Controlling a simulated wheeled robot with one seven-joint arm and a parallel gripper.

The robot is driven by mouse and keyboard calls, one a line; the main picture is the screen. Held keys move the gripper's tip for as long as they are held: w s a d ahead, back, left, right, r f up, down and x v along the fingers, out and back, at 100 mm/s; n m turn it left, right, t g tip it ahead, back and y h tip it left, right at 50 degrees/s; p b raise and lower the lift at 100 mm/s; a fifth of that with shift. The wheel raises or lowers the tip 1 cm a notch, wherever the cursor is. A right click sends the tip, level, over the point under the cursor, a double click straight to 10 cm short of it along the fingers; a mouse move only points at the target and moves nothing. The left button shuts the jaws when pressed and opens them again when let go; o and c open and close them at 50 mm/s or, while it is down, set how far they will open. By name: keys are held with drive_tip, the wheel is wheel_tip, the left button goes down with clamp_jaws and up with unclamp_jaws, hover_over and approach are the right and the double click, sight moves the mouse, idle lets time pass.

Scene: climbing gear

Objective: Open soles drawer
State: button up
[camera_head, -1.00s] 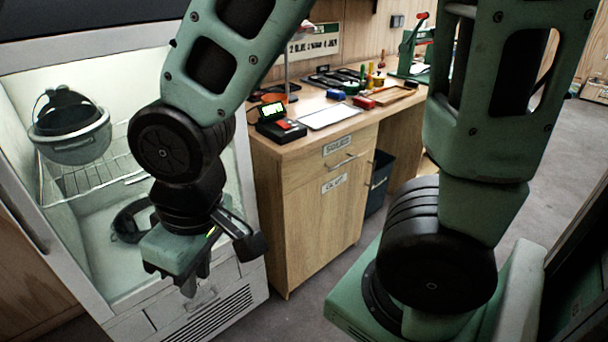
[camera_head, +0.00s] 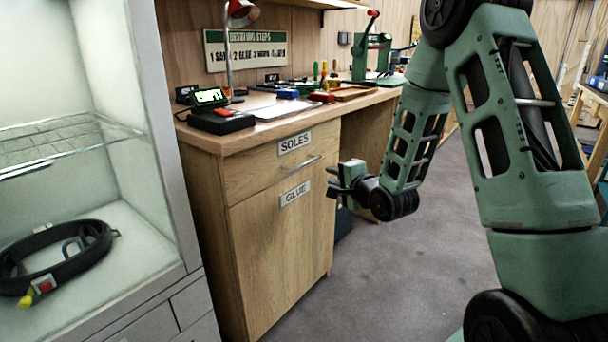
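The soles drawer (camera_head: 262,169) is the top front of the wooden workbench, under the label "SOLES", and it is shut. Its thin metal bar handle (camera_head: 304,164) runs across the right part of the front. My gripper (camera_head: 333,182) is just right of the handle in the picture, at about the drawer's height, with its fingers pointing left towards the bench. It looks apart from the handle, though its depth is hard to judge. The fingers are small and partly overlap, so their opening is unclear.
The "GLUE" cupboard door (camera_head: 280,245) is below the drawer. A lit white cabinet (camera_head: 170,130) with a headband-like item (camera_head: 60,255) stands at left. The bench top holds a black digital device (camera_head: 220,121), lamp (camera_head: 238,12) and tools. Grey floor (camera_head: 390,275) is open in front.

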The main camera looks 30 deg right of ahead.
sight(304, 165)
drive_tip(key=w+f, duration=0.1)
drive_tip(key=w, duration=0.4)
drive_tip(key=w+f+b, duration=0.1)
drive_tip(key=w, duration=0.5)
drive_tip(key=w+f+b, duration=0.1)
drive_tip(key=w, duration=0.4)
drive_tip(key=shift+w+d, duration=0.25)
clamp_jaws()
